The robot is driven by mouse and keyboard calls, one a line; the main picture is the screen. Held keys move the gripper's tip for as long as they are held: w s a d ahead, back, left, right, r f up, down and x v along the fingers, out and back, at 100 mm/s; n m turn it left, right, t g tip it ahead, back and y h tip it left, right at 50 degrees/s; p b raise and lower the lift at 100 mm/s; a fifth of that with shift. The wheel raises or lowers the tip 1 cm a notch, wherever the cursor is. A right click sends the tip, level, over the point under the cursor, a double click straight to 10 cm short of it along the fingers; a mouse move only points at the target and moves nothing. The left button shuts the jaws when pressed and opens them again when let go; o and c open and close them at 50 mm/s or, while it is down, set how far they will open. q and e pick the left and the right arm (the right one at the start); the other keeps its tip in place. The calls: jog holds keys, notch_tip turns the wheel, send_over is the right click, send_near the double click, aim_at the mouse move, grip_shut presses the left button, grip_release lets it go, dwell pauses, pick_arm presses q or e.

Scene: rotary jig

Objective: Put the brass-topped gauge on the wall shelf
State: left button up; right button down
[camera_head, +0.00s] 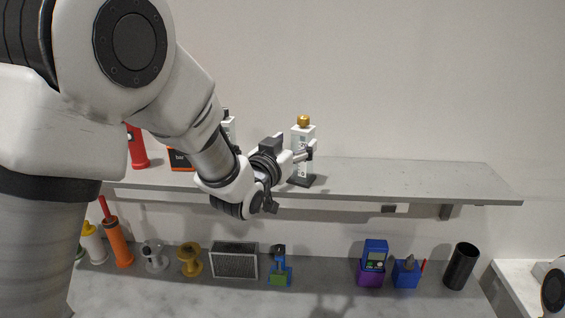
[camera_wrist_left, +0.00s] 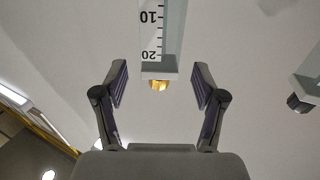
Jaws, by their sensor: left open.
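The brass-topped gauge (camera_head: 303,133) stands upright on the wall shelf (camera_head: 420,180), its dark base on the shelf top. It has a white body with a scale and a gold cap. My left gripper (camera_head: 307,154) is at the gauge's height, partly in front of it. In the left wrist view the gripper (camera_wrist_left: 160,84) is open, and the gauge (camera_wrist_left: 162,35) shows upside down with its brass cap between and just beyond the fingertips. I see no finger contact. My right gripper is not in view.
A dark-topped gauge (camera_head: 229,128) stands left on the shelf, partly hidden by my arm; it shows in the wrist view (camera_wrist_left: 305,85). A red torch-like item (camera_head: 137,148) stands farther left. The shelf's right part is clear. Several items, including a black cup (camera_head: 461,266), line the counter below.

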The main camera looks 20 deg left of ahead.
pick_arm(q)
jog(key=s+b, duration=0.2)
jog(key=s, duration=0.5)
jog(key=shift+s+a+b, duration=0.3)
jog(key=shift+s+a, duration=0.05)
jog(key=shift+a, duration=0.05)
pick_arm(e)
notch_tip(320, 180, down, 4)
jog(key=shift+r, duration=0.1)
